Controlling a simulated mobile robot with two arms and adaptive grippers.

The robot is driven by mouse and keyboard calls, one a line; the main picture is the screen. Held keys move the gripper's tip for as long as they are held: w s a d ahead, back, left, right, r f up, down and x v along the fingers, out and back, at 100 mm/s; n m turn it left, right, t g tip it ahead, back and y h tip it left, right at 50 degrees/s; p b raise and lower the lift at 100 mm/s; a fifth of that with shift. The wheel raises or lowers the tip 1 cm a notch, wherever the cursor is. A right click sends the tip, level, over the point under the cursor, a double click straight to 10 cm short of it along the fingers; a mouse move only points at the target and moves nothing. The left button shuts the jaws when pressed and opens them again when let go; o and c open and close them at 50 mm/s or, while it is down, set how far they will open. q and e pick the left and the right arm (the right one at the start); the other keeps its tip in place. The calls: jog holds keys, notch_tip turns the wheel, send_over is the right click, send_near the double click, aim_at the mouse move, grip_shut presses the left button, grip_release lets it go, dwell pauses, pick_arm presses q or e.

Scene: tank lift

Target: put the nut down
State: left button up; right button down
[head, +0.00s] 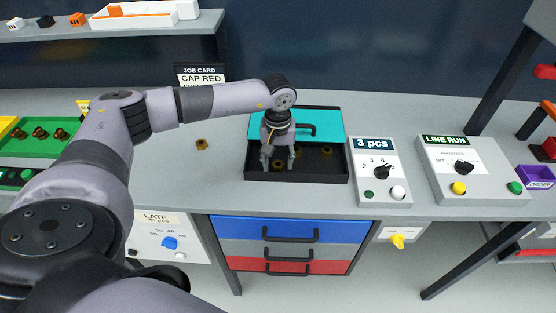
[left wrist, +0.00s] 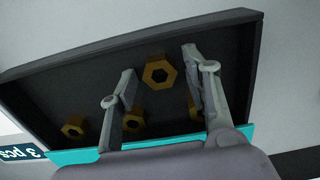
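My left gripper (head: 278,165) reaches down into a black tray (head: 345,172) with a teal lid (head: 335,125) at its back. Its two fingers are apart. In the left wrist view, a brass hex nut (left wrist: 160,72) lies between the fingertips, with a visible gap on each side. Several other nuts lie on the tray floor, one (left wrist: 74,128) near a corner and one (left wrist: 134,121) beside a finger. Another is partly hidden behind the other finger. A single brass nut (head: 202,144) lies on the bench left of the tray. My right gripper is not in view.
A "3 pcs" dial box (head: 366,180) and a "LINE RUN" box (head: 440,165) stand right of the tray. A job card (head: 200,75) stands behind it to the left. A green tray (head: 30,148) sits far left. The bench around the single nut is clear.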

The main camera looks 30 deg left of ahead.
aim_at(278, 164)
pick_arm(q)
jog(key=shift+r, duration=0.2)
notch_tip(278, 164, up, 12)
jog(key=b, duration=0.3)
dwell(0.3)
